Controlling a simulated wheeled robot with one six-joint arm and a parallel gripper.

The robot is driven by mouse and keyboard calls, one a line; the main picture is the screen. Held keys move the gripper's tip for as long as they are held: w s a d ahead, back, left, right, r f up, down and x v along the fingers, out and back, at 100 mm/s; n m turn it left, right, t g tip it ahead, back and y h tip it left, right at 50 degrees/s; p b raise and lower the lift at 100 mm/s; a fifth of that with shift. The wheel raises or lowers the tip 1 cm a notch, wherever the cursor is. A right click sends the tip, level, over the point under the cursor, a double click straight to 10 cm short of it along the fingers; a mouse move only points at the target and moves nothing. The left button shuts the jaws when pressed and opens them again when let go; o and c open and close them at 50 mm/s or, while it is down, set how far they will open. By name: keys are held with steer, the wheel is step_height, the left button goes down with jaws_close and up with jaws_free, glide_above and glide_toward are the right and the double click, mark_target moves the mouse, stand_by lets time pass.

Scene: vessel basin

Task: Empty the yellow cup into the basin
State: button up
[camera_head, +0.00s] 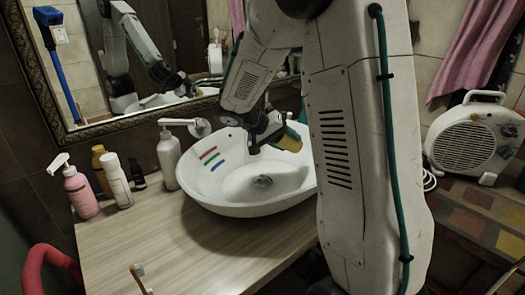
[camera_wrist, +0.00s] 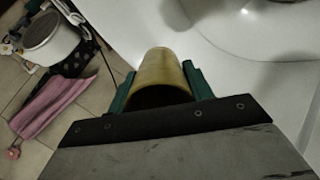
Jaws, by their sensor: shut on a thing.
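The yellow cup (camera_head: 289,140) is held over the right part of the white basin (camera_head: 240,205) in the head view. It lies tilted well over, near the basin's rim. My gripper (camera_head: 276,133) is shut on it. In the wrist view, the green fingers of my gripper (camera_wrist: 161,88) press on both sides of the cup (camera_wrist: 162,68), and the basin (camera_wrist: 255,60) shows beyond it. The inside of the cup looks dark, so I cannot tell what it holds. My arm hides the basin's right side.
A mirror (camera_head: 90,60) hangs behind. A white fan heater (camera_head: 470,139) stands right. The front counter (camera_head: 190,250) is mostly clear.

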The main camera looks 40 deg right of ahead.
steer(key=shift+a+r+g+h, duration=0.1)
steer(key=shift+r+g+h, duration=0.25)
steer(key=shift+h, duration=0.55)
steer(key=shift+r+g+h, duration=0.25)
steer(key=shift+r+h, duration=0.15)
steer(key=shift+h, duration=0.5)
stand_by(0.7)
steer(key=shift+w+a+r+h, duration=0.15)
steer(key=shift+a+h, duration=0.3)
steer(key=shift+w+a+r+h, duration=0.15)
steer(key=shift+a+h, duration=0.3)
steer(key=shift+w+a+r+g+h, duration=0.1)
steer(key=shift+a+r+g+h, duration=0.15)
steer(key=shift+h, duration=0.55)
steer(key=shift+a+r+g+h, duration=0.15)
steer(key=shift+r+g+h, duration=0.2)
steer(key=shift+h, duration=0.45)
steer(key=shift+w+a+r+g+h, duration=0.1)
steer(key=shift+a+r+g+h, duration=0.15)
steer(key=shift+h, duration=0.55)
stand_by(2.0)
